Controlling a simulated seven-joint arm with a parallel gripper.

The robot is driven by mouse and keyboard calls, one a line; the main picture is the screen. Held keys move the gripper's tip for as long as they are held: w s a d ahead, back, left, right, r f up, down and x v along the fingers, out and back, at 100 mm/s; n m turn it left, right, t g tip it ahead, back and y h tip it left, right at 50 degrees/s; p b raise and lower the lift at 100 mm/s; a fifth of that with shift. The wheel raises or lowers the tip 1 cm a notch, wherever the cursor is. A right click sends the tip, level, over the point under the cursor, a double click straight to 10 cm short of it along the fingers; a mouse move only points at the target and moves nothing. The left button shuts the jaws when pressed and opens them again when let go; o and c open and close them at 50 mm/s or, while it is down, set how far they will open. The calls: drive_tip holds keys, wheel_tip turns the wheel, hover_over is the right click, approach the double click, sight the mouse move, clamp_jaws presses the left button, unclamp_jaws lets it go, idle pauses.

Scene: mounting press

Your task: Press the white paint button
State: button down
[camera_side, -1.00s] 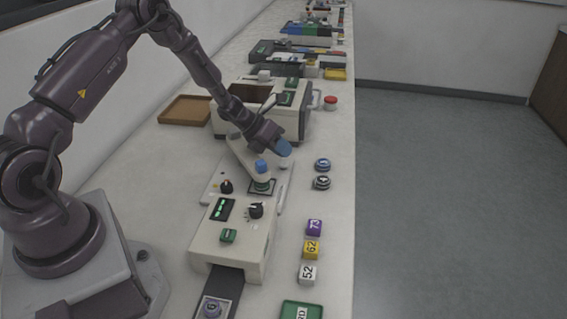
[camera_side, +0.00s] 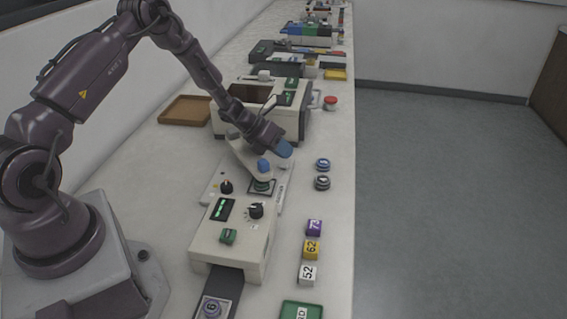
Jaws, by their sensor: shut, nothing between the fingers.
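I cannot tell a white paint button apart from the other controls at this size. The cream mounting press (camera_side: 207,245) stands on the bench with a green button (camera_side: 228,236), a dark dial (camera_side: 256,211), a smaller dark knob (camera_side: 226,187) and a lit green display (camera_side: 222,209). Its white press arm (camera_side: 246,158) has a blue knob (camera_side: 264,165) and leans over a green round piece (camera_side: 262,185) in a dark square frame. My gripper (camera_side: 285,150), with blue fingertips, is shut and empty above the rear of the press, just up and right of the blue knob. Contact is unclear.
A brown tray (camera_side: 186,110) is at the back left. Striped round pieces (camera_side: 322,164), numbered cubes (camera_side: 311,249) and a green tray (camera_side: 301,311) line the right. Bare bench lies left of the press.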

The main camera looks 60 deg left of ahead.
sight(284, 165)
drive_tip(key=shift+s+f, duration=0.2)
drive_tip(key=shift+f, duration=0.4)
drive_tip(key=shift+s+f, duration=0.2)
drive_tip(key=shift+f, duration=0.35)
drive_tip(key=shift+s, duration=0.1)
idle(0.4)
drive_tip(key=shift+s+d+r, duration=0.1)
drive_tip(key=shift+s+d, duration=0.1)
drive_tip(key=shift+s, duration=0.4)
drive_tip(key=shift+r, duration=1.45)
wheel_tip(284, 165, up, 2)
drive_tip(key=shift+w+r, duration=0.1)
drive_tip(key=shift+w, duration=0.05)
drive_tip(key=shift+r, duration=0.15)
drive_tip(key=shift+w, duration=0.1)
